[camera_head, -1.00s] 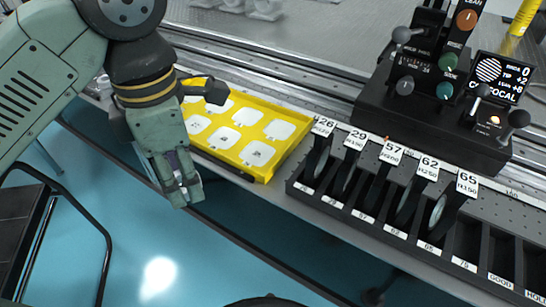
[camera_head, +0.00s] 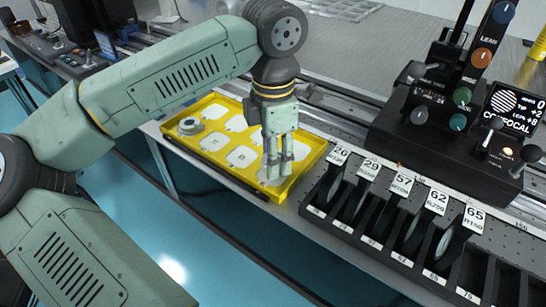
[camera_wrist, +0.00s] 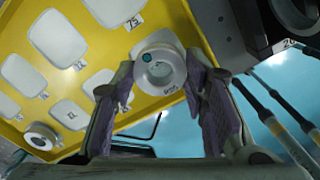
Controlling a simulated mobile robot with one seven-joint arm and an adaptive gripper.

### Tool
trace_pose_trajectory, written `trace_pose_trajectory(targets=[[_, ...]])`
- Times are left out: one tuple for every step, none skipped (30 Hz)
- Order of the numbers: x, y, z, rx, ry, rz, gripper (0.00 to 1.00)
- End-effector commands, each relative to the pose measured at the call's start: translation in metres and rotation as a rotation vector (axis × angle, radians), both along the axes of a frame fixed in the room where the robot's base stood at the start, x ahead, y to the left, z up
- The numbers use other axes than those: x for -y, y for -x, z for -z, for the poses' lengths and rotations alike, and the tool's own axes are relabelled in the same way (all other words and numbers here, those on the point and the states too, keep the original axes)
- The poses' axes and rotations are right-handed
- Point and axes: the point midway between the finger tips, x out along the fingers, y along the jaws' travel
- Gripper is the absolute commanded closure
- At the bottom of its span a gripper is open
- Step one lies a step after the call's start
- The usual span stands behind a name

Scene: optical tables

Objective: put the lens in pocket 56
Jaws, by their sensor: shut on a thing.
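My gripper (camera_head: 274,174) points down over the right end of the yellow tray (camera_head: 225,175), at its near corner pocket. In the wrist view its two fingers are shut on a pale ring-shaped lens (camera_wrist: 160,68) with a teal dot. The lens is at or just above a white pocket; I cannot tell if it touches. A small label by the lens is too blurred to read, so pocket 56 cannot be made out. A second ring-shaped piece (camera_head: 190,126) sits in the left end of the tray; it also shows in the wrist view (camera_wrist: 40,137).
Other tray pockets, such as one marked 75 (camera_wrist: 113,8), look empty.

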Motion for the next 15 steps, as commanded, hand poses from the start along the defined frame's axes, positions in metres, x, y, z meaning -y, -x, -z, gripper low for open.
trace_pose_trajectory(targets=[[-0.001, 0.001, 0.006, -0.002, 0.001, 0.000, 0.87], [0.000, 0.001, 0.011, -0.003, 0.001, 0.001, 0.87], [0.000, 0.000, 0.015, -0.001, 0.001, 0.000, 0.87], [0.000, 0.000, 0.017, 0.000, 0.001, 0.000, 0.87], [0.000, 0.000, 0.018, 0.000, 0.001, 0.000, 0.87], [0.000, 0.000, 0.018, 0.001, 0.001, 0.000, 0.87], [0.000, 0.000, 0.018, 0.001, 0.001, -0.001, 0.87], [0.000, 0.000, 0.018, 0.001, 0.001, -0.001, 0.87], [0.000, 0.000, 0.018, 0.001, 0.001, 0.000, 0.87], [-0.001, 0.000, 0.018, 0.001, 0.001, -0.001, 0.87], [-0.001, 0.000, 0.019, 0.001, 0.001, 0.000, 0.87], [-0.001, 0.000, 0.020, 0.001, 0.001, 0.000, 0.87], [-0.001, 0.000, 0.021, 0.001, 0.001, 0.000, 0.87], [-0.001, 0.000, 0.022, 0.001, 0.001, 0.000, 0.87], [-0.001, 0.000, 0.023, 0.001, 0.001, 0.000, 0.87]])
